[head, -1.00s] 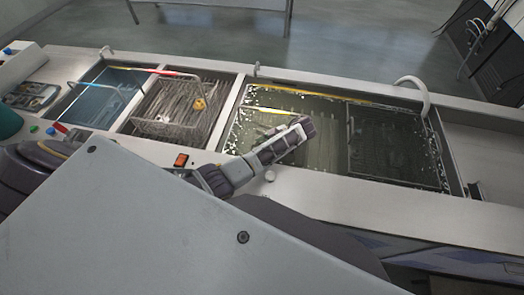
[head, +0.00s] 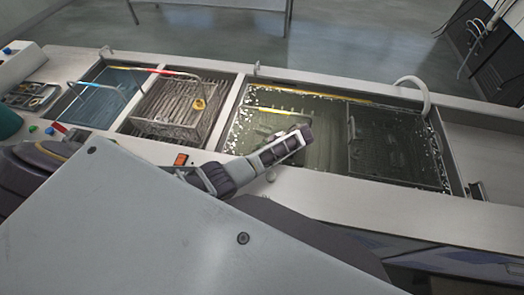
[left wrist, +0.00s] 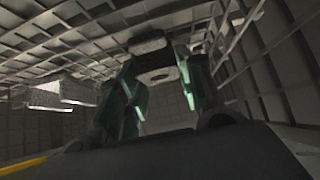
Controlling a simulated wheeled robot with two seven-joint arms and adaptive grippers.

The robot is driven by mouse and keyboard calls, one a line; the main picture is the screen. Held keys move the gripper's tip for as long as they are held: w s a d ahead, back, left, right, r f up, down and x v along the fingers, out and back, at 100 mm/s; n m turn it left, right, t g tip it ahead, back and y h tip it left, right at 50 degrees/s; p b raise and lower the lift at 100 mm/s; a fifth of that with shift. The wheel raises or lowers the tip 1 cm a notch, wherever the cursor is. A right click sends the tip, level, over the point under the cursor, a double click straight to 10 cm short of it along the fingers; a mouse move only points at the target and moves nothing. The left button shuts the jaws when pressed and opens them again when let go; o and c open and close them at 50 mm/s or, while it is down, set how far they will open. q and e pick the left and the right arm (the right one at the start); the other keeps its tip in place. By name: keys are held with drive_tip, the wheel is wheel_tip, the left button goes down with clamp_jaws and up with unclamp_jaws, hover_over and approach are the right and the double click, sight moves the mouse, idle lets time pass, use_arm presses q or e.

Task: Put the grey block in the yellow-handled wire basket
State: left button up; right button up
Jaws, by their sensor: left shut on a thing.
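My left gripper (head: 298,140) reaches over the near left part of the large tank of murky liquid. In the left wrist view its dark green fingers (left wrist: 158,95) are shut on a light grey piece, which looks like the grey block (left wrist: 152,75). In the head view I cannot make the block out at the fingers. A yellow bar (head: 375,105) runs along the far side of the large tank, above a dark mesh basket (head: 385,148). I cannot tell whether the bar is that basket's handle. My right gripper is not in view.
A middle tank holds a wire basket (head: 178,112) with a small yellow tag (head: 199,104). A blue-liquid tank (head: 100,98) lies left of it. A curved white pipe (head: 413,84) arches at the large tank's far right corner. The wrist view shows gridded walls around the gripper.

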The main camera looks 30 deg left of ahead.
use_arm(q)
drive_tip(key=shift+f, duration=0.1)
drive_tip(key=o, duration=1.2)
drive_tip(key=v, duration=1.2)
drive_tip(key=shift+b, duration=0.4)
